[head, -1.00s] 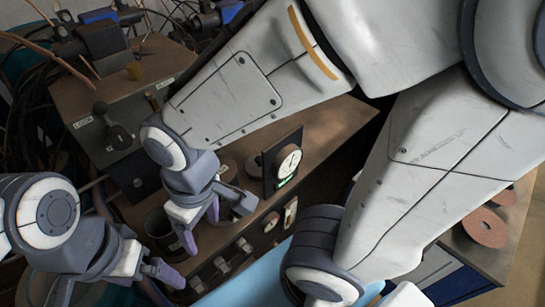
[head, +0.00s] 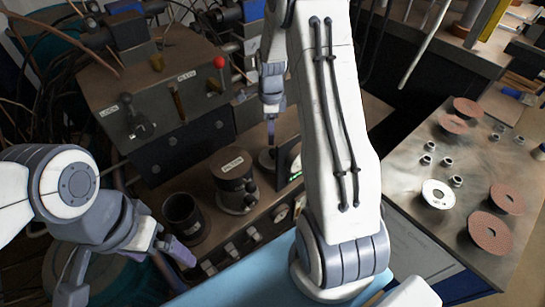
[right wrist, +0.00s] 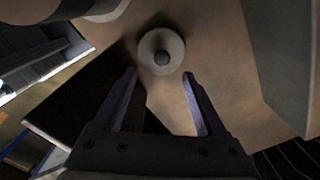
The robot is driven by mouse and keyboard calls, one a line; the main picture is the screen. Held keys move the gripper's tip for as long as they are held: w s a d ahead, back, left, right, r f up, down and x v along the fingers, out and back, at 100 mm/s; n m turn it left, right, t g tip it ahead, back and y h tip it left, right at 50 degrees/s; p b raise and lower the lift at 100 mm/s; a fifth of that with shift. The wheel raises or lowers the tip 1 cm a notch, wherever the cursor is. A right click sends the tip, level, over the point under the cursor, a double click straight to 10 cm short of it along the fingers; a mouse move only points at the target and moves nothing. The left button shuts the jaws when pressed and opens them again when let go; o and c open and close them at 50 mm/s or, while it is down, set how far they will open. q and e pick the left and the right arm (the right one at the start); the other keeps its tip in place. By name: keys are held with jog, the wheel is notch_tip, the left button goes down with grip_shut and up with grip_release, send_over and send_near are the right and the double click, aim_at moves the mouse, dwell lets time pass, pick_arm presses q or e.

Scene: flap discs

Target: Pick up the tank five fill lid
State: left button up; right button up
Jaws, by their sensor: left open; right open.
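A round pale lid with a dark central knob (right wrist: 161,50) lies on the brown bench top in the right wrist view, just beyond my fingertips. It seems to be the small disc (head: 266,159) beside the labelled canister in the head view, where my gripper and arm partly cover it. I cannot read a tank number on it. My right gripper (right wrist: 160,76) is open and empty, with its fingers pointing towards the lid and the knob lined up between them. In the head view, my left gripper (head: 126,268) is open and empty at the lower left, away from the lid.
A labelled canister (head: 233,181) and an open dark cup (head: 183,216) stand left of the lid. A gauge (head: 289,160) stands close on its right, partly behind my arm. A lever box (head: 150,95) is behind. A metal table (head: 420,165) at right holds several reddish discs.

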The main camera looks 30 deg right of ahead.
jog(key=m, duration=0.1)
send_over(273, 151)
notch_tip(273, 151, down, 6)
jog(key=shift+w+r+p, duration=0.1)
jog(key=shift+p, duration=0.25)
jog(key=shift+f+p, duration=0.75)
jog(key=shift+f, duration=1.95)
grip_shut()
